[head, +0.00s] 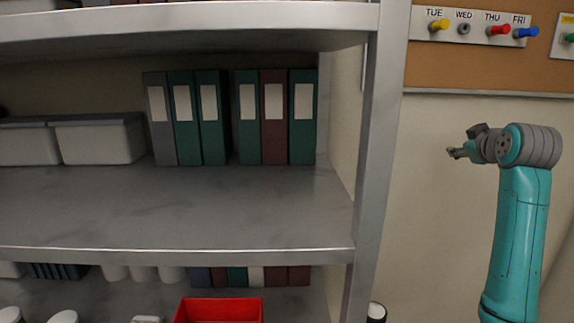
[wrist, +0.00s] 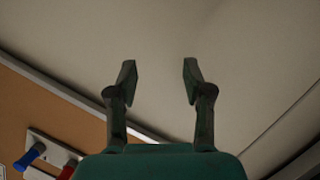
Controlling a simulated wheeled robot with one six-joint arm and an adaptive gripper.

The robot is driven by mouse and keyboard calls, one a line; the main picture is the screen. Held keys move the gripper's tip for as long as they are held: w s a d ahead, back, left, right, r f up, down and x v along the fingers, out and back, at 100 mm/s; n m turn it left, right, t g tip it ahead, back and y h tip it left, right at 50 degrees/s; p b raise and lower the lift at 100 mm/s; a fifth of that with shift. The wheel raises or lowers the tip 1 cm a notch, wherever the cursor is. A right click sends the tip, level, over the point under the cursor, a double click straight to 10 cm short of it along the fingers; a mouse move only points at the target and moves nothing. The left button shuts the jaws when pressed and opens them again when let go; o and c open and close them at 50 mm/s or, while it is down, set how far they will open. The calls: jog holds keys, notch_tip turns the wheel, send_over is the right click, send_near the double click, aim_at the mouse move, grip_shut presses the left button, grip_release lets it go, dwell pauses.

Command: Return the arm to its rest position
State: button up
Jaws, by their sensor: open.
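My gripper (head: 456,152) is at the end of my raised teal and grey arm, at the right of the head view. It points left, toward the metal shelf unit, and is apart from it. In the wrist view my gripper (wrist: 158,75) shows two dark fingers standing apart with nothing between them. Behind the fingers is a plain pale surface. My gripper touches nothing that I can see.
A grey metal shelf unit (head: 365,180) fills the left and middle, holding binders (head: 213,140), white bins (head: 98,140) and a red tray (head: 220,299). A cork board (head: 450,70) with coloured pegs (head: 499,30) hangs above my gripper. The wall around my arm is clear.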

jog(key=a+f+m, duration=0.1)
jog(key=a+f, duration=0.1)
jog(key=f, duration=0.6)
jog(key=a+f, duration=0.2)
jog(key=f, duration=0.6)
jog(key=s+a+f+m, duration=0.1)
jog(key=s+a+f, duration=0.3)
jog(key=s+f, duration=0.45)
jog(key=s+a+f, duration=0.4)
jog(key=s+f, duration=0.1)
jog(key=f, duration=0.7)
jog(key=s+a+f+m, duration=0.1)
jog(key=s+a+f, duration=0.2)
jog(key=s+f, duration=0.55)
jog(key=s+a+f+y, duration=0.1)
jog(key=s+a+f, duration=0.15)
jog(key=s, duration=0.45)
jog(key=s+a+f+m, duration=0.1)
jog(key=s+a+f, duration=0.15)
jog(key=s, duration=0.45)
jog(key=s+a+f+y, duration=0.1)
jog(key=s+a+f, duration=0.15)
jog(key=s, duration=0.45)
jog(key=a+r+v, duration=0.1)
jog(key=v, duration=2.1)
jog(key=shift+r+m+y, duration=0.3)
jog(key=shift+r+y, duration=0.1)
jog(key=shift+r, duration=0.05)
